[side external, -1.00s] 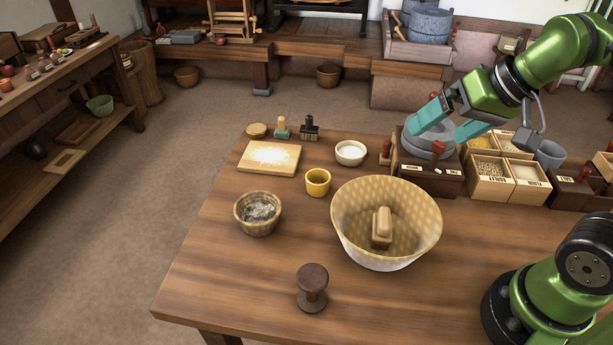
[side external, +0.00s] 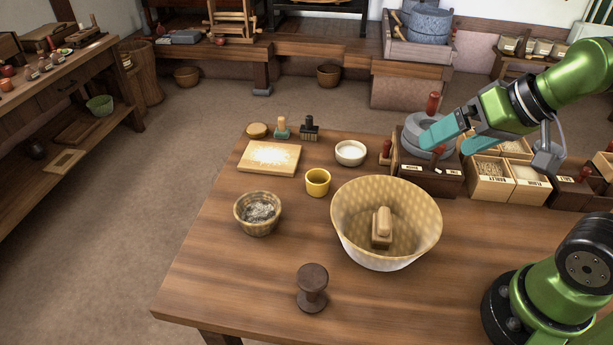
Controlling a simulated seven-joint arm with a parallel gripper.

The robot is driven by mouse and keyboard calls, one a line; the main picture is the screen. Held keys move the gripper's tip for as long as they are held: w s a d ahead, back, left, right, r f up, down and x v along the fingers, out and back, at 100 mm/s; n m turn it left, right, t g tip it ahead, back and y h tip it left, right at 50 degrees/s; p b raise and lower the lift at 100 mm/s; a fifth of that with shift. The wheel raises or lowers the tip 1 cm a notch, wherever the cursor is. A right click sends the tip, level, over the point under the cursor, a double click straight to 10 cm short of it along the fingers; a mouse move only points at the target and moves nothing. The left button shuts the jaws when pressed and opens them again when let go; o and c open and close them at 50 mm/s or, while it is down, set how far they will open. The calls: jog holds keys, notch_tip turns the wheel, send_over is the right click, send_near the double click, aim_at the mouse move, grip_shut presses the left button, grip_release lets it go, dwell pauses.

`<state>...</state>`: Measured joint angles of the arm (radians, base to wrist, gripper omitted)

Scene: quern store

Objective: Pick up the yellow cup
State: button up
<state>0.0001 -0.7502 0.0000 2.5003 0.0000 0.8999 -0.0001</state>
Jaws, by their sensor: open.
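The small yellow cup (side external: 317,183) stands upright on the wooden table, between the floured board and the large basket. My gripper (side external: 443,145) is at the right of the cup and well apart from it, by the grey stone quern. Its teal fingers are spread and I see nothing between them. The fingers overlap the quern in the picture, and I cannot tell whether they touch it.
The large basket (side external: 355,215) holds a wooden block, right of the cup. A white bowl (side external: 350,153), a floured board (side external: 269,157) and an ash-filled basket (side external: 257,213) surround the cup. The quern (side external: 413,133) and a dark wooden stamp (side external: 312,288) also stand here. The table's left front is clear.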

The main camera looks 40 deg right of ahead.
jog(key=shift+c, duration=0.2)
jog(key=shift+c, duration=0.6)
